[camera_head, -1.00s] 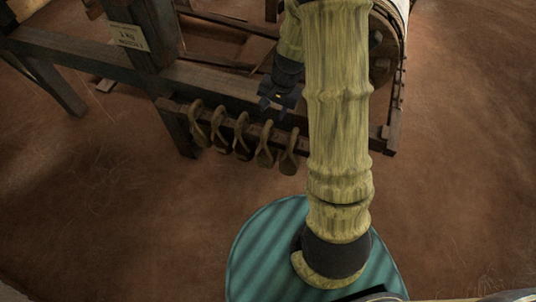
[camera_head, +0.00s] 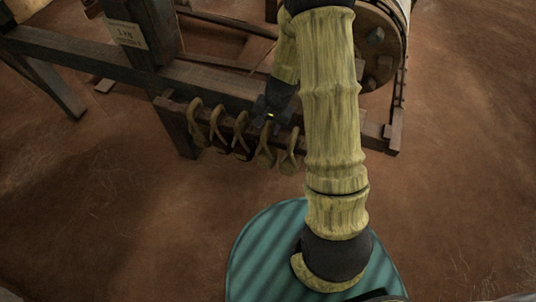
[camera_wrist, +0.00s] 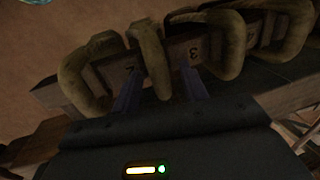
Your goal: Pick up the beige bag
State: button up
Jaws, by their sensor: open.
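Several tan-beige, loop-shaped pieces (camera_head: 241,138) hang in a row from a dark wooden rail. I cannot tell for sure which one is the beige bag, or whether they are bags. My gripper (camera_head: 268,117) is at the rail, just above the right part of the row. In the wrist view its open fingers (camera_wrist: 160,90) point at the rail, with one hanging beige piece (camera_wrist: 152,58) between or just beyond them. I cannot tell whether they touch it. Other loops hang to the left (camera_wrist: 80,75) and right (camera_wrist: 232,45).
The wooden loom frame (camera_head: 225,86) stands behind the row, with a paper label (camera_head: 127,34) on its post. The rail bears number marks, 3 (camera_wrist: 193,53) among them. A round wooden drum (camera_head: 378,45) is at upper right. Brown floor (camera_head: 110,220) in front is clear.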

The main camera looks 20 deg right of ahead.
jog(key=shift+f, duration=0.5)
grip_shut()
dwell(1.4)
